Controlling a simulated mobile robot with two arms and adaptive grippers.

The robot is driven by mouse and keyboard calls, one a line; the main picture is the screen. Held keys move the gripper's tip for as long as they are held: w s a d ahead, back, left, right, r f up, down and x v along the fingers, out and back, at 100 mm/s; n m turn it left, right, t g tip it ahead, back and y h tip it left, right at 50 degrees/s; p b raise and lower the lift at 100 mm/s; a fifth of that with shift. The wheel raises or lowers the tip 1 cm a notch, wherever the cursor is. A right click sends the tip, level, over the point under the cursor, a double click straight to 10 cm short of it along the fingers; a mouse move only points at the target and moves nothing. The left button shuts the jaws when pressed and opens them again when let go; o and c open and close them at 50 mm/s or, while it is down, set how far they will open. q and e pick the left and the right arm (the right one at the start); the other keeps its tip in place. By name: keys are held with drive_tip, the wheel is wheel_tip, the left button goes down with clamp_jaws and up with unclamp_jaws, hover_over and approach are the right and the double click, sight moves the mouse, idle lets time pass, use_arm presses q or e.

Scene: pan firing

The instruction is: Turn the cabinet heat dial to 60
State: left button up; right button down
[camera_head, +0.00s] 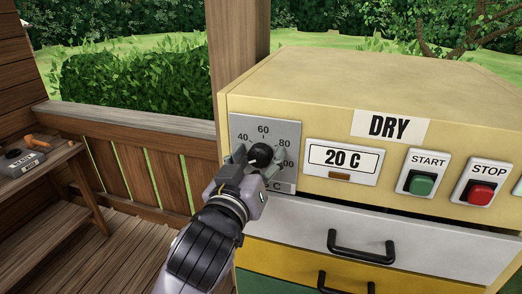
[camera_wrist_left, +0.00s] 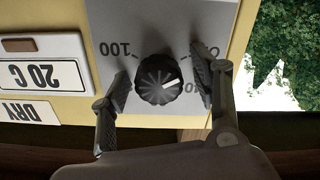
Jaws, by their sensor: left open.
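The black heat dial (camera_head: 260,154) sits on a grey scale plate (camera_head: 252,126) on the front of the yellow cabinet. The scale shows 40, 60, 80 and 100; the gripper hides part of it. My left gripper (camera_head: 259,160) is open, with one finger on each side of the dial. In the left wrist view, which shows the panel upside down, the ribbed dial (camera_wrist_left: 158,80) lies between the two spread fingertips of the gripper (camera_wrist_left: 161,88). Its white mark points to the picture's right. The display (camera_head: 343,160) reads 20 C. My right gripper is out of view.
Right of the display are a green START button (camera_head: 422,185) and a red STOP button (camera_head: 481,194). Below is a white drawer with a black handle (camera_head: 361,248). A wooden railing (camera_head: 130,125) and a side table with tools (camera_head: 25,158) stand at left.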

use_arm(q)
drive_tip(key=shift+s+r, duration=0.15)
drive_tip(key=shift+s, duration=0.2)
drive_tip(key=shift+c, duration=0.4)
drive_tip(key=shift+w, duration=0.15)
drive_tip(key=c, duration=1.1)
